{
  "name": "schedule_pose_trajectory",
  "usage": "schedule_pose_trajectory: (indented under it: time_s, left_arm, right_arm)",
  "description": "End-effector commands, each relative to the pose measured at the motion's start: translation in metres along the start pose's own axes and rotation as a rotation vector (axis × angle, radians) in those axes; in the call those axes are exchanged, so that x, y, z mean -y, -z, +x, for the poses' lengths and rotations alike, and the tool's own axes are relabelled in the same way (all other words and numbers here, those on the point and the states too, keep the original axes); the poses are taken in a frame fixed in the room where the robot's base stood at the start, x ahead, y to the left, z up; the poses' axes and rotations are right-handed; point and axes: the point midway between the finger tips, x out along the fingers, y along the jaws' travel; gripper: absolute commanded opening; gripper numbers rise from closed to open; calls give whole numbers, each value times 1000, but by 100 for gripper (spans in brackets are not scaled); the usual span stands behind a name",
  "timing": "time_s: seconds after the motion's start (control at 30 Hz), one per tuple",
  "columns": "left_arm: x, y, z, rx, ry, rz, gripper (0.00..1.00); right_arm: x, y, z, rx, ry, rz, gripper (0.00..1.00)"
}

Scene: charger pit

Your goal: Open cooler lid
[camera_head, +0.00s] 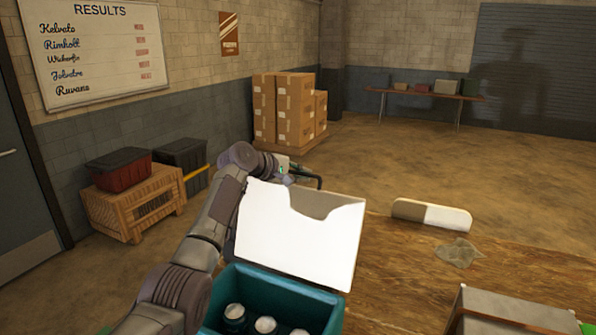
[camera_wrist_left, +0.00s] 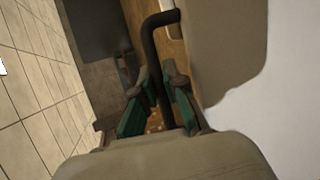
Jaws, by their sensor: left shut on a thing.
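The cooler is a teal box (camera_head: 275,283) at the bottom middle of the head view, with several white-topped items (camera_head: 265,325) inside. Its white lid (camera_head: 295,240) stands raised, tilted up from the box, with a shadow across its top. My left arm reaches up along the lid's left side. My left gripper (camera_head: 288,170) is at the lid's top edge, partly hidden behind it. In the left wrist view, the gripper's green-sided fingers (camera_wrist_left: 158,90) are closed around a black bent handle (camera_wrist_left: 152,40) beside the lid. My right gripper is not in view.
The cooler is at a brown wooden surface (camera_head: 400,280). A wooden crate (camera_head: 130,205) and stacked cartons (camera_head: 285,110) stand farther back.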

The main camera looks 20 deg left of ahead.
Motion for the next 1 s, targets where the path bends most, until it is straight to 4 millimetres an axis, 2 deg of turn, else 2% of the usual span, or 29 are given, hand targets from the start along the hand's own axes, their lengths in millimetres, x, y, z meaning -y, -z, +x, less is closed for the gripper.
schedule_pose_trajectory:
  time_s: [0.23,0.27,0.4,0.77,0.87,1.0]
  left_arm:
    - [0,2,0,-4,-1,-2,0]
    - [0,2,0,-4,-1,-2,14]
    - [0,2,0,-3,-1,-1,37]
    - [0,1,-4,-2,0,2,37]
    - [1,2,-14,-3,-2,3,37]
    - [0,2,-40,-5,-4,3,37]
  right_arm:
    - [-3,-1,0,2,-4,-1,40]
    - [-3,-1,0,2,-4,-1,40]
    - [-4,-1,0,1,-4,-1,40]
    - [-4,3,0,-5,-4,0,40]
    - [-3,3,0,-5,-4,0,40]
    - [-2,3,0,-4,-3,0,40]
